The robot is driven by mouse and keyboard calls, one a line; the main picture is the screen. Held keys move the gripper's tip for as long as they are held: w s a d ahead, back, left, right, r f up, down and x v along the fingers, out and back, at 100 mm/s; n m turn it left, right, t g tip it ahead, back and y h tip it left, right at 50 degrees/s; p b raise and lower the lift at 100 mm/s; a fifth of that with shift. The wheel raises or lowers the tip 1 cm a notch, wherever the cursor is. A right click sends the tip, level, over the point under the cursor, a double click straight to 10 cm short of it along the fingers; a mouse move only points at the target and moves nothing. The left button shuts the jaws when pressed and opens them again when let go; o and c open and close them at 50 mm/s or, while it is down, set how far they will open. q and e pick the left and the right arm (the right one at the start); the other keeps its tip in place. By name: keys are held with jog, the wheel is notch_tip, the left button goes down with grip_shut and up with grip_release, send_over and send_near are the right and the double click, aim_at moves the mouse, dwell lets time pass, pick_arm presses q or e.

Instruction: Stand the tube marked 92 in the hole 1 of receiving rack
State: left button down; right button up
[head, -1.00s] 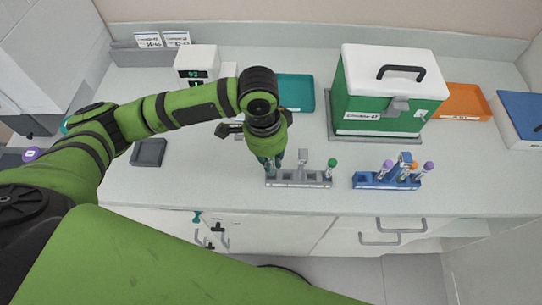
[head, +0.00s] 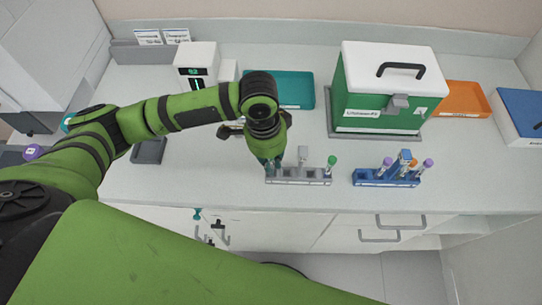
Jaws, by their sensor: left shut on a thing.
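My left gripper (head: 270,165) points down at the left end of a grey rack (head: 312,181). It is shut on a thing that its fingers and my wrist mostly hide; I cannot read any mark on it. I cannot tell whether that thing is inside a hole of the rack. A green-capped tube (head: 331,163) stands at the right end of the grey rack. A blue rack (head: 372,182) to the right holds tubes with purple and orange caps. Which rack is the receiving rack cannot be read. My right gripper is not in view.
A white device (head: 196,60) with a lit display stands behind my left arm. A teal tray (head: 296,90), a green box with a white lid (head: 385,110) and an orange tray (head: 462,98) stand farther back. A small dark tray (head: 150,150) lies left. The counter between the racks is clear.

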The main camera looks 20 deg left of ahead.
pick_arm(q)
jog(key=shift+f, duration=0.4)
jog(key=c, duration=1.1)
grip_release()
jog(key=shift+c, duration=0.2)
jog(key=shift+r, duration=0.2)
notch_tip(320, 180, up, 12)
jog(key=a, duration=0.1)
jog(key=shift+f, duration=0.2)
jog(key=shift+s+a+f, duration=0.1)
jog(key=shift+s, duration=0.05)
